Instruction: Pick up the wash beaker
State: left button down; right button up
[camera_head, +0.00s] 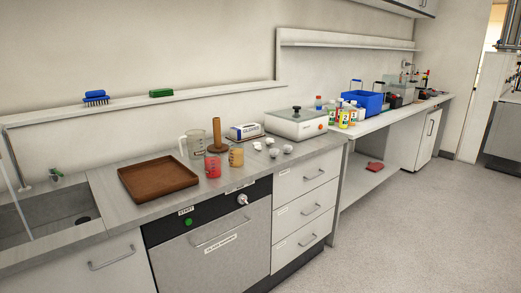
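Several vessels stand on the grey counter right of a brown tray (158,178). A clear jug-like beaker (192,145) with dark markings stands at the back. A small beaker with red contents (212,166) stands in front of it, and a small beaker with amber contents (236,156) stands to the right. I cannot tell from any label which one is the wash beaker. Neither of my grippers is in view.
A sink (45,213) lies left of the tray. A glove box (245,131), crumpled white pieces (274,152) and a white device (296,124) stand to the right. Bottles (344,117) and a blue crate (367,102) are farther right. The floor in front is clear.

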aim_at(236, 149)
jog(key=i+l+u, duration=0.3)
jog(key=i+l, duration=0.2)
jog(key=i, duration=0.25)
jog(key=i+l+u, duration=0.3)
jog(key=i+l, duration=0.35)
